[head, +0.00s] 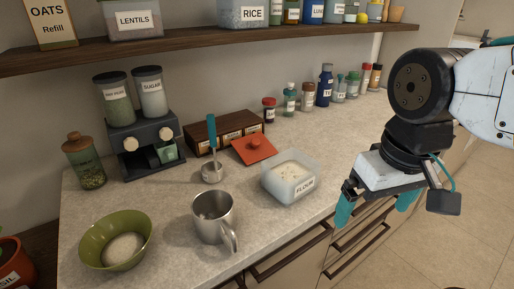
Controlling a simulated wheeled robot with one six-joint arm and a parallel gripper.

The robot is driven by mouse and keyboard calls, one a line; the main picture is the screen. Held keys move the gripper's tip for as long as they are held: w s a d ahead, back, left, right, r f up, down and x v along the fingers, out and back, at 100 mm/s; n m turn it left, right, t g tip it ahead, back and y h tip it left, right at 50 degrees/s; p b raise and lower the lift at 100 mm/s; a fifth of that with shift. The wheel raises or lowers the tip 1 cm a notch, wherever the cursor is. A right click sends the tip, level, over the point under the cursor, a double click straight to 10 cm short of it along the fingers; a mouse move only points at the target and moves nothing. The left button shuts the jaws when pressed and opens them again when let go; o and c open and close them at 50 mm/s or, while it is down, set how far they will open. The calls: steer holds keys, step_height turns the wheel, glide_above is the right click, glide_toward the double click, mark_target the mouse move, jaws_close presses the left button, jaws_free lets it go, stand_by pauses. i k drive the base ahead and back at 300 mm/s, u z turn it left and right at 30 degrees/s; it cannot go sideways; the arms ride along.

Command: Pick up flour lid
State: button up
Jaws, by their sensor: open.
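The flour lid (254,149) is an orange-red square with a small round knob on top. It lies on the counter behind the flour container and in front of a dark wooden box, tilted or leaning slightly; what it rests on is unclear. The flour container (291,183) is translucent white, labelled FLOUR, and stands open with pale flour inside. My gripper (374,211) hangs at the right, past the counter's front edge. Its teal fingers are apart with nothing between them. It is to the right of the lid and clear of it.
A metal scoop with a teal handle (212,137) stands left of the lid. A steel mug (213,218) and green bowl (116,240) are at the front left. The wooden box (215,130) is behind the lid. Several spice jars line the back. A shelf (200,41) runs above.

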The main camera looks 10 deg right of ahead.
mark_target(255, 148)
steer(key=u, duration=2.65)
steer(key=k, duration=1.25)
steer(key=z, duration=1.55)
steer(key=i, duration=1)
steer(key=z, duration=0.05)
